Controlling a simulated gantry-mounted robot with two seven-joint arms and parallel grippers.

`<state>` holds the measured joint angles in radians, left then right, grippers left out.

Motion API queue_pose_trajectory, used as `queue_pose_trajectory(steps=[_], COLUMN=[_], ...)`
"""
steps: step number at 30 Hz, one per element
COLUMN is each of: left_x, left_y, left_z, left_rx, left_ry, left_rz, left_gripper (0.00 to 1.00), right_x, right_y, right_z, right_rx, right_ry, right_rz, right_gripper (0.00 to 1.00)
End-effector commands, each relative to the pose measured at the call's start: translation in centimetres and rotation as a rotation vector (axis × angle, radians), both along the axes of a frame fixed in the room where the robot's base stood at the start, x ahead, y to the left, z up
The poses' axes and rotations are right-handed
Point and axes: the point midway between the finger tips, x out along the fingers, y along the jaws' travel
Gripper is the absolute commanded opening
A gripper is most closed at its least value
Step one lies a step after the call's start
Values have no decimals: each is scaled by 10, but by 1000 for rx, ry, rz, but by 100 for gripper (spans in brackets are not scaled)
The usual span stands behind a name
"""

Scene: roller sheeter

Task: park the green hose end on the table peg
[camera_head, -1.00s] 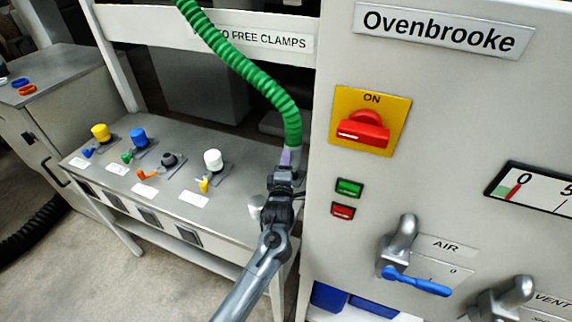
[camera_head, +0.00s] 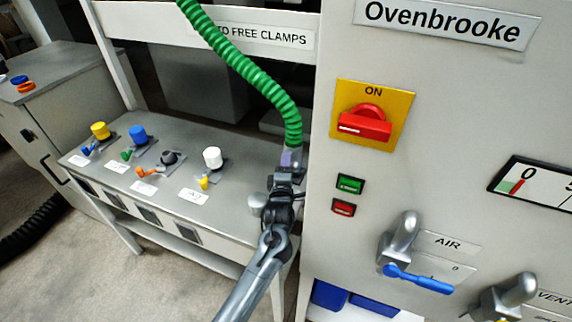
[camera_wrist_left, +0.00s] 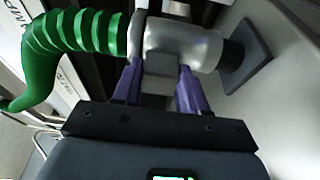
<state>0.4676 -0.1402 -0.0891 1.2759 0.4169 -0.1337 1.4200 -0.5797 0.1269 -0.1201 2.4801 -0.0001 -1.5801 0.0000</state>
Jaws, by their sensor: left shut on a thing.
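The green hose (camera_head: 250,72) hangs from the top of the head view down to my left gripper (camera_head: 290,160). The gripper is shut on the silver hose end. In the left wrist view, the purple fingers (camera_wrist_left: 159,88) straddle the silver cuff (camera_wrist_left: 185,45), with the green hose (camera_wrist_left: 75,32) leading off to the left. A dark square plate (camera_wrist_left: 247,55) shows beyond the cuff's dark end; I cannot tell whether they touch. A short silver post, apparently the table peg (camera_head: 257,204), stands at the table's right end, below and left of the gripper, partly behind my arm.
The grey table (camera_head: 130,190) carries yellow, blue, black and white capped fittings (camera_head: 212,158) with small coloured levers. The machine cabinet (camera_head: 440,130) stands close on the gripper's right, with a red switch (camera_head: 365,122) and a blue-handled air valve (camera_head: 418,279). A white rail (camera_head: 150,22) crosses behind the hose.

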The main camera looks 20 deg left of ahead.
Motion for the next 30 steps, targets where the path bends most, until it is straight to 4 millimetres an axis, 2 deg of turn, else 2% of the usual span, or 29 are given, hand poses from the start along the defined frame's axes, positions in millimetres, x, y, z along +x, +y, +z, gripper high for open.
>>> queue_pose_trajectory(steps=[16, 30], left_x=[0, 0], left_y=[0, 0], left_z=[0, -11], left_rx=[1, 1], left_ry=[-6, -6], left_rz=[0, 1], left_gripper=[0, 0], right_x=[0, 0], right_y=[2, 2], right_z=[-1, -9], right_rx=[9, 9], right_ry=[0, 0], right_rz=[-5, -6], right_gripper=[50, 50])
